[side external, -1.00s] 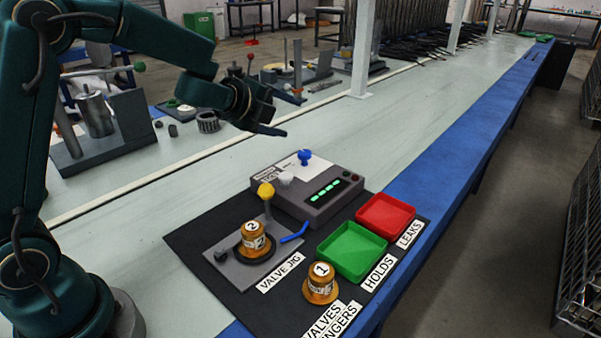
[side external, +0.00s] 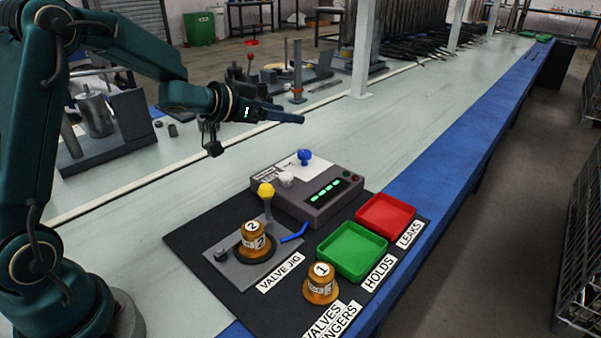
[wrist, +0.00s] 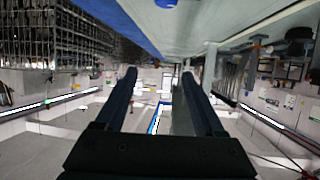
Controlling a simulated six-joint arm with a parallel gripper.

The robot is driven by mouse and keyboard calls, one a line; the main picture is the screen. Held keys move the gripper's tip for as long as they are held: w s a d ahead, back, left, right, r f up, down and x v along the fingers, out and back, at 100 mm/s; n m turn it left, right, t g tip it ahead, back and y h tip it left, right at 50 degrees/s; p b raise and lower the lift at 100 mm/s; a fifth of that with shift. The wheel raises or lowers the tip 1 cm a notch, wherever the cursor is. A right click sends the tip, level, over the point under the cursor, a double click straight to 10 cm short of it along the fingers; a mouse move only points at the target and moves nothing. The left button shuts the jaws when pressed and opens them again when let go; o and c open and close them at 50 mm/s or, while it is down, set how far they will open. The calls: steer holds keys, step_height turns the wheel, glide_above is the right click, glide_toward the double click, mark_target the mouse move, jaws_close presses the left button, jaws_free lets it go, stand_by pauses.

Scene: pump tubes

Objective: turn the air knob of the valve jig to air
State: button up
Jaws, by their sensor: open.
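The valve jig (side external: 224,270) is a grey plate on a dark mat, with an orange valve marked 2 (side external: 253,240) upright on it. A yellow ball knob (side external: 266,190) stands on a post behind that valve, a small black knob (side external: 222,252) is at the plate's left, and a blue lever (side external: 294,233) is at its right. I cannot tell which is the air knob. My gripper (side external: 298,118) is above and behind the jig, pointing right, roughly level, touching nothing. In the wrist view its two fingers (wrist: 159,76) are apart with nothing between them.
A grey box (side external: 318,209) with a green display, a blue knob (side external: 304,157) and a white knob (side external: 286,180) stands behind the jig. A green tray (side external: 352,272), a red tray (side external: 413,221) and valve 1 (side external: 320,283) are at the right.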

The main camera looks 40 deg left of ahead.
glide_toward(302, 153)
steer(key=x, duration=0.4)
steer(key=shift+r, duration=0.1)
steer(key=shift+w+f, duration=0.3)
steer(key=shift+x, duration=2.2)
steer(key=shift+d+r, duration=0.1)
jaws_close()
